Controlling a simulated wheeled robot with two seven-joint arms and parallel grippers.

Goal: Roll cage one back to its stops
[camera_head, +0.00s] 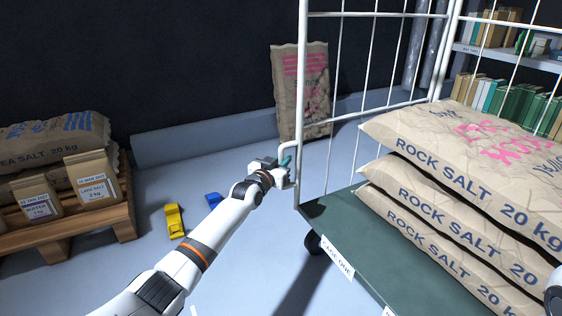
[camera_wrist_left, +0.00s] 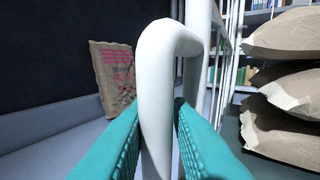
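Cage one is a white wire roll cage with a green deck (camera_head: 345,237) and a label (camera_head: 338,258) reading CAGE ONE. Rock salt sacks (camera_head: 440,190) lie stacked on it. A white looped handle (camera_wrist_left: 158,70) stands out from its near left post (camera_head: 302,100). My left gripper (camera_head: 286,163) is at this handle. In the left wrist view its teal fingers (camera_wrist_left: 158,125) lie on both sides of the handle and appear closed on it. My right gripper is out of view; a bit of my right arm shows at the lower right edge. I cannot make out the stops.
A wooden pallet (camera_head: 75,215) with sacks and small packets stands at left. A yellow object (camera_head: 174,220) and a blue one (camera_head: 213,199) lie on the floor near it. A paper sack (camera_head: 303,88) leans at the back wall. Shelves (camera_head: 510,58) stand behind the cage.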

